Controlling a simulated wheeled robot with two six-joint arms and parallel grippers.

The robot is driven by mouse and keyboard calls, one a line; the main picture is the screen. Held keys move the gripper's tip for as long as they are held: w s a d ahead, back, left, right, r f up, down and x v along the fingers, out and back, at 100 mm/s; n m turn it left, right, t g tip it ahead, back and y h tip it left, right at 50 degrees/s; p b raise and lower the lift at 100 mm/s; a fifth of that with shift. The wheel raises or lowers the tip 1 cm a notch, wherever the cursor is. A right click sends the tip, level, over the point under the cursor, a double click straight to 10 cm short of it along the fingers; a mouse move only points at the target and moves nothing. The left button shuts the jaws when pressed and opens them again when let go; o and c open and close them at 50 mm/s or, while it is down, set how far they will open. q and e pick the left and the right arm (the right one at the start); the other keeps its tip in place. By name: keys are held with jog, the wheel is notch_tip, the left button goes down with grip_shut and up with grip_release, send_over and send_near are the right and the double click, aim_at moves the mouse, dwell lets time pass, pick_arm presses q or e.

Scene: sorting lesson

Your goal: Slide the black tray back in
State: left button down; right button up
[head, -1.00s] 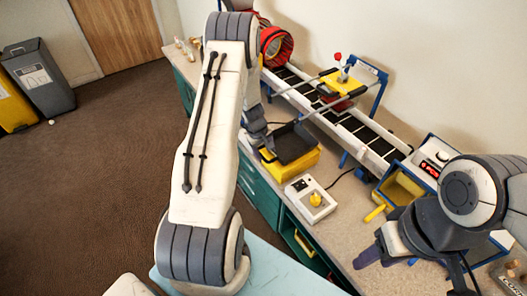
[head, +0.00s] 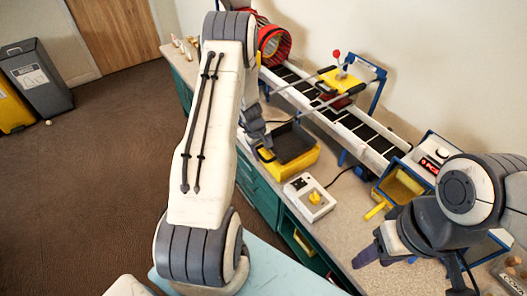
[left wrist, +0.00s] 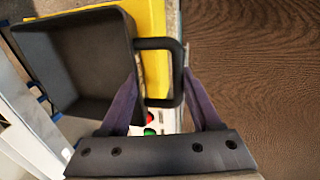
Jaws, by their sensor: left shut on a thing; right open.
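The black tray (head: 295,140) sits at the yellow housing (head: 292,167) on the bench, with yellow showing along its front and right sides. In the left wrist view the tray (left wrist: 75,62) is an open, empty box with a black loop handle (left wrist: 177,68) on its right side. My left gripper (head: 264,146) is at the tray's left side, partly hidden by my arm. In the left wrist view its fingers (left wrist: 166,100) straddle the handle and are shut on it. My right gripper (head: 366,256) is open and empty over the bench at lower right.
A conveyor (head: 350,122) runs along the wall behind the tray. A white control box (head: 310,197) with a yellow knob stands close in front. A blue-framed yellow bin (head: 399,187) is to the right. Floor lies open at left.

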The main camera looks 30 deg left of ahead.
pick_arm(q)
grip_release()
jog(key=v, duration=1.1)
jog(key=s+d+r+m, duration=0.2)
jog(key=d+r+m, duration=0.2)
jog(key=d, duration=0.3)
jog(key=s+d+r+m, duration=0.4)
jog(key=s+d+m, duration=0.1)
jog(key=s+d, duration=0.3)
jog(key=s+d+r+m+g, duration=0.1)
jog(key=s+d+r+m, duration=0.3)
jog(key=s+d+m, duration=0.2)
jog(key=s+d+r+m+g, duration=0.1)
jog(key=s+d+r+m, duration=0.3)
jog(key=s+d, duration=0.6)
jog(key=shift+s+d+m, duration=0.15)
jog(key=shift+d+m, duration=0.25)
jog(key=shift+m, duration=0.5)
